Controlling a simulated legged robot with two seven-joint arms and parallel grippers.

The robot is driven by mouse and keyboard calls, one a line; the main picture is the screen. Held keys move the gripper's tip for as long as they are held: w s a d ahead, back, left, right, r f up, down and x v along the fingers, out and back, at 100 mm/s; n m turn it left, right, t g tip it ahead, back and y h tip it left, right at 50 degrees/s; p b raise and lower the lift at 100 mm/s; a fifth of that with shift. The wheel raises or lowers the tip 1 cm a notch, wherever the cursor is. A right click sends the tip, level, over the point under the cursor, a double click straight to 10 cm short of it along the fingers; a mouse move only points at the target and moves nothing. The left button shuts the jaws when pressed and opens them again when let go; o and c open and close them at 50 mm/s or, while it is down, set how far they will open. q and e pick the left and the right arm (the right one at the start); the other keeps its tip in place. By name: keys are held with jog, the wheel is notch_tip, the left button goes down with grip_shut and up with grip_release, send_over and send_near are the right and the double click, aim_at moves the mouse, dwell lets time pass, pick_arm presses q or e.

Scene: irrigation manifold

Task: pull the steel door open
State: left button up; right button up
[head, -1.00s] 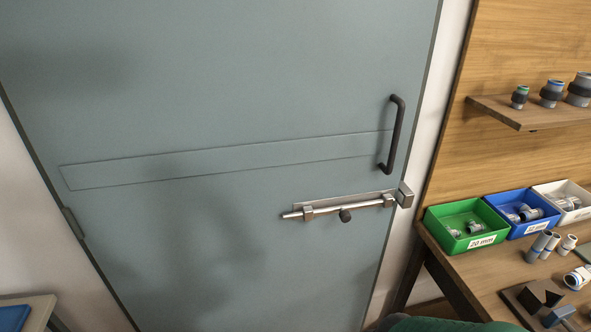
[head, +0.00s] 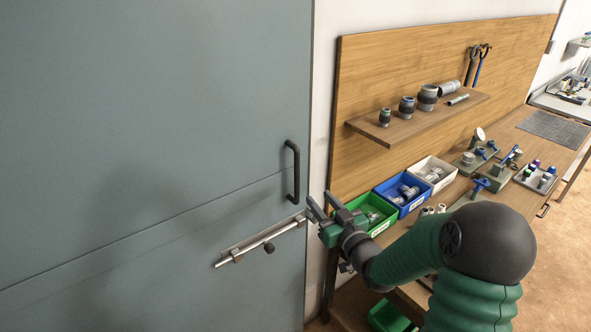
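The grey-blue steel door (head: 150,120) fills the left of the head view and looks closed against its frame. A dark upright pull handle (head: 296,172) is near its right edge. Below the handle is a steel slide bolt (head: 243,249) with a dark knob (head: 269,248); whether the rod enters the keeper is hidden. My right gripper (head: 319,197) is right of the handle and the bolt's right end, in front of the door frame. Its two fingers are apart, with nothing visible between them. My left gripper is out of view.
Right of the door, a wooden bench holds green (head: 374,213), blue (head: 403,192) and white (head: 434,173) bins of fittings close to my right arm. A wooden shelf (head: 415,119) with several fittings is above. A green bin (head: 389,316) sits lower down.

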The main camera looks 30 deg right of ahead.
aim_at(298, 177)
jog(key=w+p, duration=0.1)
jog(key=w, duration=0.3)
jog(key=w+p, duration=0.1)
jog(key=w, duration=0.3)
jog(key=w+p, duration=0.1)
jog(key=w, duration=0.3)
jog(key=shift+w+a+r, duration=0.15)
jog(key=shift+w+r, duration=0.1)
jog(key=shift+w, duration=0.1)
jog(key=shift+w+a+p, duration=0.1)
jog(key=shift+w+p, duration=0.2)
jog(key=shift+w, duration=0.05)
jog(key=shift+d+f, duration=0.25)
jog(key=shift+d, duration=0.4)
jog(key=shift+w+d+f, duration=0.1)
jog(key=shift+w+d, duration=0.05)
jog(key=shift+d, duration=0.15)
jog(key=shift+c, duration=0.6)
jog(key=shift+d+f, duration=0.1)
jog(key=shift+d, duration=0.1)
jog(key=shift+c, duration=2.5)
jog(key=shift+a, duration=0.3)
grip_shut()
jog(key=shift+a+r, duration=0.25)
jog(key=shift+a, duration=0.1)
jog(key=shift+d, duration=0.35)
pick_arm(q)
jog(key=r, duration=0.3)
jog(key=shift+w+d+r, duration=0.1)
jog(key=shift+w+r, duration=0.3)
